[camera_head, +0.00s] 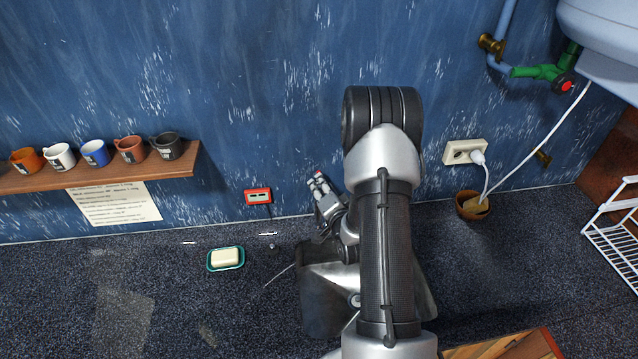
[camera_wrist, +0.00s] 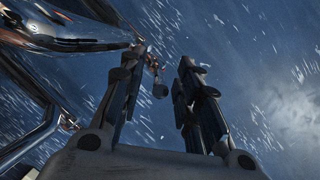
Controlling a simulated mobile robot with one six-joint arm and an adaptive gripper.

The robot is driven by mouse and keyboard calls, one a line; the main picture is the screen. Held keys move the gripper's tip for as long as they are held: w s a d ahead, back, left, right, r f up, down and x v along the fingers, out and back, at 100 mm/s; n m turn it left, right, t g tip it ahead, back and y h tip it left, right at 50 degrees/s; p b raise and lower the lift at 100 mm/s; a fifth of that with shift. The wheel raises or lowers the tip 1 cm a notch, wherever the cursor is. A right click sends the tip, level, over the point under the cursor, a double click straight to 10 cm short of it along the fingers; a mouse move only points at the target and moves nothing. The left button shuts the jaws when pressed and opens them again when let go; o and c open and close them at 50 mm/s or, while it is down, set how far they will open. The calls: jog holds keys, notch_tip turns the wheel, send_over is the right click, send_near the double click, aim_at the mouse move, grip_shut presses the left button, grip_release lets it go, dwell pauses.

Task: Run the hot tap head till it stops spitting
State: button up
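My gripper (camera_head: 320,184) shows in the head view beside my arm, in front of the blue wall. In the wrist view its two fingers (camera_wrist: 164,62) stand apart with a gap between them. A small dark knob-like part with an orange-brown bit (camera_wrist: 157,78) shows in that gap, near the left finger; I cannot tell whether it touches. Shiny chrome metalwork (camera_wrist: 75,40) fills the left of the wrist view. I cannot tell whether either is the hot tap head. A green valve with a red knob (camera_head: 566,86) sits at the upper right of the head view, far from my gripper.
A wooden shelf (camera_head: 100,179) with several mugs is at left. A red wall box (camera_head: 257,196) is near my gripper. A soap dish (camera_head: 240,262) lies below. A white socket (camera_head: 465,151), a brown pot (camera_head: 470,206) and a white rack (camera_head: 612,235) stand at right.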

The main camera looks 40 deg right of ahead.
jog(key=shift+s, duration=0.15)
jog(key=shift+c, duration=0.5)
grip_shut()
